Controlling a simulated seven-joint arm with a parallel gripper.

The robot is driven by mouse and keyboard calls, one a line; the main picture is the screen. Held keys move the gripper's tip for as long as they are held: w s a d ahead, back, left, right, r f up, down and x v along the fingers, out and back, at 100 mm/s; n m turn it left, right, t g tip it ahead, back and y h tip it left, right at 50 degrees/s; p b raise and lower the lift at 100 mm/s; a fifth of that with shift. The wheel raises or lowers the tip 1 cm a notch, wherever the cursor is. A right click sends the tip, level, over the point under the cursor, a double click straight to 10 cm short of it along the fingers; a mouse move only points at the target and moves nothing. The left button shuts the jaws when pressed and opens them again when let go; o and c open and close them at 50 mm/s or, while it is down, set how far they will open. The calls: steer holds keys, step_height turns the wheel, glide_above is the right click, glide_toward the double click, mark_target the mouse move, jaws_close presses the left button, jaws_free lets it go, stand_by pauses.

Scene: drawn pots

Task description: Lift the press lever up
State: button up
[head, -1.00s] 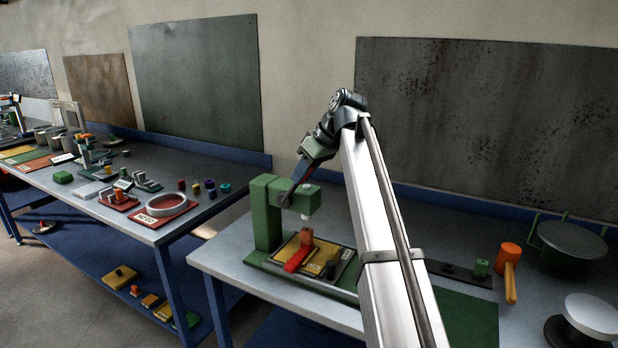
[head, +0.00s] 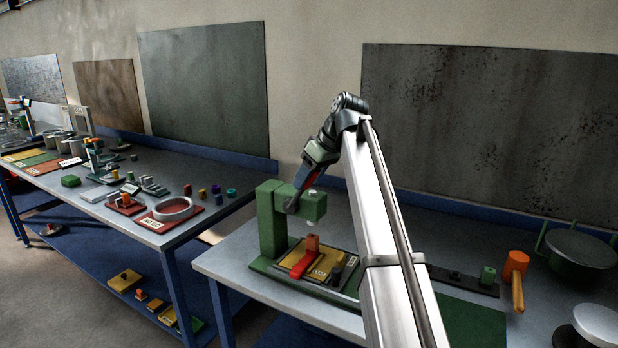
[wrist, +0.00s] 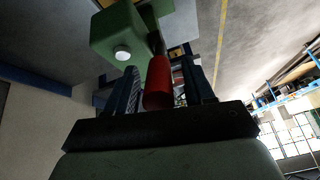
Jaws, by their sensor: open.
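The green press (head: 272,222) stands upright at the left end of the near bench. Its dark lever (head: 293,204) slants up to the right from a pivot on the side of the press head. The lever's red handle (head: 311,178) points up toward my gripper (head: 315,168). In the wrist view, the red handle (wrist: 158,82) lies between the two dark fingers of my gripper (wrist: 163,85). The fingers stand apart on both sides of it, and I see no clear grip on it. The green press head (wrist: 118,38) with its white round tip is just beyond.
Under the press head is a tray with a yellow plate (head: 330,261) and a red piece (head: 302,265). An orange mallet (head: 515,265) and a green lidded pot (head: 578,248) stand to the right. A second bench (head: 100,210) with many small parts is at the left.

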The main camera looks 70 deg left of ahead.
steer(key=v, duration=1.4)
steer(key=shift+w+f, duration=0.1)
stand_by(0.3)
